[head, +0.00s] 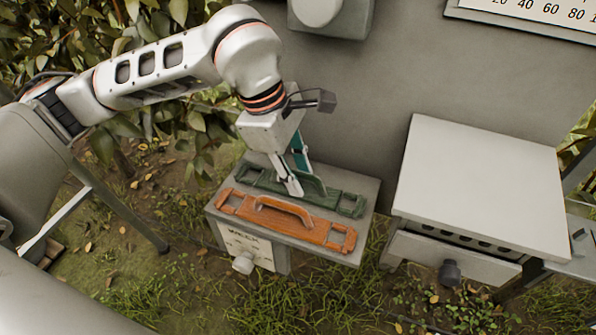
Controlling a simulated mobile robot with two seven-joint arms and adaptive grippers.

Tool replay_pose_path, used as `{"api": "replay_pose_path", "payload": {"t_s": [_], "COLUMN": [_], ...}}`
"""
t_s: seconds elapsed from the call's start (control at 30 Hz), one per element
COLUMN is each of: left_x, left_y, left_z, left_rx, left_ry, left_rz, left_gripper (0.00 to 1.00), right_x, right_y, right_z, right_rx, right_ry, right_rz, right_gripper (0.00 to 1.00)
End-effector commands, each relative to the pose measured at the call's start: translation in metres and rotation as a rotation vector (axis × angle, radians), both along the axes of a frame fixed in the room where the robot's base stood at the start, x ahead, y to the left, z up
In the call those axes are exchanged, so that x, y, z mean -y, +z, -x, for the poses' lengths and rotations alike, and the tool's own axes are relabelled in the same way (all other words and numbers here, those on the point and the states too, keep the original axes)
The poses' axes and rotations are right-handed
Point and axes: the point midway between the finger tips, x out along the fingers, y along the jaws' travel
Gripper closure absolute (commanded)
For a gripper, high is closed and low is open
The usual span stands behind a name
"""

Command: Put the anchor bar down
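Two bars with raised handles lie side by side on the flat top of a small grey box stand (222,212). The green bar (345,203) is at the back and the orange bar (310,233) is in front; I cannot tell which is called the anchor bar. My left gripper (298,181) points down at the green bar's handle. Its two fingers stand apart, one on the near side and one on the far side of the handle. The near finger hides part of the handle, and the far fingertip is hidden. My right gripper is not in view.
A pale cabinet (482,187) with a flat, bare top stands to the right. A grey wall (400,70) rises behind, with a box (330,18) and a numbered scale (540,10) on it. Leafy branches (60,40) crowd the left arm.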

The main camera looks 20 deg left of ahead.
Motion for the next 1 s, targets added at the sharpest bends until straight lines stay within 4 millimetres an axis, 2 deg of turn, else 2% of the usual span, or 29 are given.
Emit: {"api": "replay_pose_path", "payload": {"t_s": [0.27, 0.37, 0.7, 0.83, 1.0], "left_x": [0.000, -0.002, -0.015, -0.017, -0.018], "left_y": [0.003, 0.012, 0.063, 0.074, 0.076], "left_z": [0.000, 0.000, 0.006, 0.008, 0.009], "left_rx": [0.001, 0.004, 0.005, 0.003, 0.001], "left_ry": [0.000, 0.001, 0.001, 0.000, -0.001], "left_rz": [0.000, 0.000, -0.001, -0.001, -0.001], "left_gripper": [0.74, 0.74, 0.74, 0.74, 0.74], "right_x": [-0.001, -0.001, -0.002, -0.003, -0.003], "right_y": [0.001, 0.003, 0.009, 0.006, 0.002], "right_z": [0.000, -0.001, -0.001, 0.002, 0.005], "right_rx": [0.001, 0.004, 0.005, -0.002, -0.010], "right_ry": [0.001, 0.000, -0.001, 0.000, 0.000], "right_rz": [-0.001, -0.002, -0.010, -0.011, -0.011], "right_gripper": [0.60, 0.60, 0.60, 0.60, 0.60]}}
